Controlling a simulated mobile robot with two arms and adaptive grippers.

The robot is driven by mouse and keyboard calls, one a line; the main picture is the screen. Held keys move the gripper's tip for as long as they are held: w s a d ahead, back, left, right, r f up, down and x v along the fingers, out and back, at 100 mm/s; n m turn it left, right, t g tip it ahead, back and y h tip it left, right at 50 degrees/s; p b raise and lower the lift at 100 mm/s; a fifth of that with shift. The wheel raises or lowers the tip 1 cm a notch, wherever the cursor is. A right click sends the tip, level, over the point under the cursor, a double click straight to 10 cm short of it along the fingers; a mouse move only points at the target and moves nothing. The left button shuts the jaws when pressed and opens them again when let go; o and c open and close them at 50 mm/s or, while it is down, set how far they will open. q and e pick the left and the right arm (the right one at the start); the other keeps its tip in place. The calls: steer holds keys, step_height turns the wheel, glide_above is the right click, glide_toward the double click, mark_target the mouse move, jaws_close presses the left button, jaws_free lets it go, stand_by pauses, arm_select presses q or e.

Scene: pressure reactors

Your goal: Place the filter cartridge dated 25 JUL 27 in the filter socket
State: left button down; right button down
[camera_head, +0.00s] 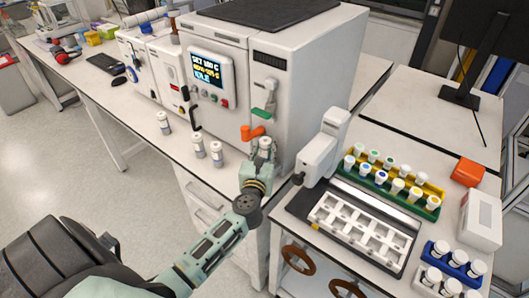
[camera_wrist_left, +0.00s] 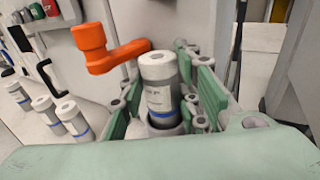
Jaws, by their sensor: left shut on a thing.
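My left gripper (camera_head: 262,160) is at the front right corner of the big white machine, shut around a white filter cartridge (camera_head: 266,143). In the left wrist view this cartridge (camera_wrist_left: 158,75) stands upright between the green fingers, with a pale label and a blue band low down. Its label print is too small to read. Three similar cartridges stand upright on the bench to the left: one (camera_head: 163,123) farther off, and two closer together, (camera_head: 198,146) and (camera_head: 217,155). My right gripper is not in view.
An orange lever (camera_wrist_left: 105,48) sticks out close beside the held cartridge. The white machine (camera_head: 318,85) stands right behind the gripper. At right, a small white device (camera_head: 322,150), a grey-white tray (camera_head: 362,226) and racks of vials crowd the side table.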

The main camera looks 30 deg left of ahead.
arm_select(q)
steer(key=shift+f, duration=0.75)
steer(key=c, duration=1.3)
jaws_free()
steer(key=shift+c, duration=0.2)
steer(key=shift+o, duration=0.2)
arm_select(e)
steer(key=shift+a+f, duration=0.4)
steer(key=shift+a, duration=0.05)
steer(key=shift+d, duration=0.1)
